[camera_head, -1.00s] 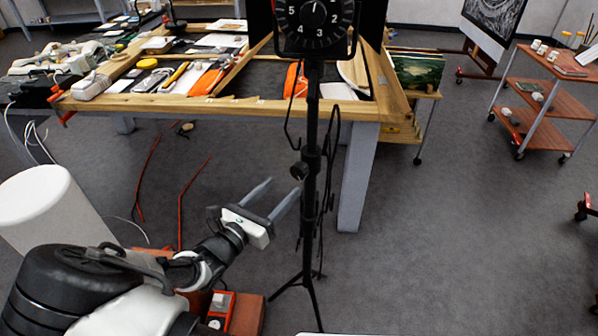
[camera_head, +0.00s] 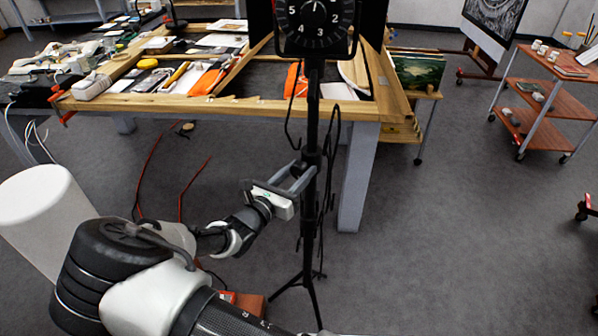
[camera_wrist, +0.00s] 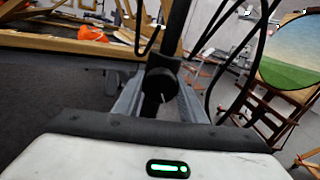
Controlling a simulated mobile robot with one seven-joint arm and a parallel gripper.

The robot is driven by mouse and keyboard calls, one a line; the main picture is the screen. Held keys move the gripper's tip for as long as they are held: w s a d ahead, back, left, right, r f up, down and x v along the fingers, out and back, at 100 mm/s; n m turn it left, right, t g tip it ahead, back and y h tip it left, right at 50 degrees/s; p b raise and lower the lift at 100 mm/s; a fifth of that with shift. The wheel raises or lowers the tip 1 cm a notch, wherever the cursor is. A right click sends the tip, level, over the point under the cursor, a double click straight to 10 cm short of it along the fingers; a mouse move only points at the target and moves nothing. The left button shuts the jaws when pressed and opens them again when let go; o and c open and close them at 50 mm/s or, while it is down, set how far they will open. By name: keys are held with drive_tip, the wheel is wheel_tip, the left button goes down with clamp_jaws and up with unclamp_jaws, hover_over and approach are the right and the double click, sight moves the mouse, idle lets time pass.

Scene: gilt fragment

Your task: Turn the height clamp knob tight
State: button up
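The height clamp knob (camera_wrist: 161,84) is a round black knob with a pale mark, on the black pole of the stand (camera_head: 312,120). In the wrist view it shows between the two grey fingers of my gripper (camera_wrist: 160,95), which are apart on either side of it. I cannot tell whether either finger touches it. In the head view my gripper (camera_head: 302,174) reaches up to the pole at the knob's height, and the fingers cover most of the knob.
A black unit with a numbered dial (camera_head: 319,22) tops the stand. Cables hang along the pole. A wooden-framed table (camera_head: 230,106) with tools stands behind. A red-shelved trolley (camera_head: 545,72) is at the right. Floor between is clear.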

drive_tip(key=c, duration=0.5)
drive_tip(key=shift+o, duration=0.2)
drive_tip(key=m, duration=0.4)
drive_tip(key=shift+m, duration=0.3)
drive_tip(key=m+b, duration=0.1)
drive_tip(key=m, duration=0.2)
drive_tip(key=shift+m+b, duration=0.3)
drive_tip(key=m+b, duration=0.2)
drive_tip(key=m, duration=0.3)
drive_tip(key=shift+f, duration=0.1)
drive_tip(key=shift+m+b, duration=1.15)
drive_tip(key=shift+m, duration=0.65)
drive_tip(key=shift+r, duration=0.2)
drive_tip(key=shift+a, duration=0.1)
